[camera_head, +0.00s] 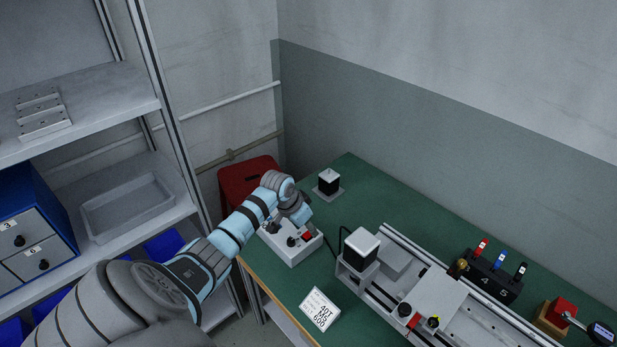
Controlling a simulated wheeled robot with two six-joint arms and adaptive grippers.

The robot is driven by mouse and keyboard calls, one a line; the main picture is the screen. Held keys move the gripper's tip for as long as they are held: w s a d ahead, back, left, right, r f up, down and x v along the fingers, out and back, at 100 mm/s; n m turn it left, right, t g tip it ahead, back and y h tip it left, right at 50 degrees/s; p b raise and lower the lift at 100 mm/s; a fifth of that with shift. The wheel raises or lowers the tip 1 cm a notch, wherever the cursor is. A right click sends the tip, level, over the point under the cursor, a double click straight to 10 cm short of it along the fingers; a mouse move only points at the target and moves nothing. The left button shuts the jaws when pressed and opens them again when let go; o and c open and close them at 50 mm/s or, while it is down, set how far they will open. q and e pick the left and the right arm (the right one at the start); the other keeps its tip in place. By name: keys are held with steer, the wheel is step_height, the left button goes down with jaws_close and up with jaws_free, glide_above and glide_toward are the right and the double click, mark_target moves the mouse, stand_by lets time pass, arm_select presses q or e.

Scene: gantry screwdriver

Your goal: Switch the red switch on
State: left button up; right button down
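A white control box (291,249) sits near the left edge of the green table. It carries a small red switch (307,237) on its right side and black knobs (291,241) beside it. My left arm reaches in from the lower left, and its wrist bends down over the back of the box. My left gripper (272,226) is low at the box, small and partly hidden by the wrist. I cannot tell whether its fingers are open or shut, or whether it touches anything. The red switch's position is too small to read. My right gripper is out of view.
A gantry rail (480,318) with a motor block (361,248) runs along the right. A white label card (320,309) lies in front. A small black-and-white block (329,183) stands behind the box. A red stool (246,178) is beyond the table; shelving (140,205) stands left.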

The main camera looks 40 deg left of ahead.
arm_select(q)
steer(key=shift+x, duration=1.1)
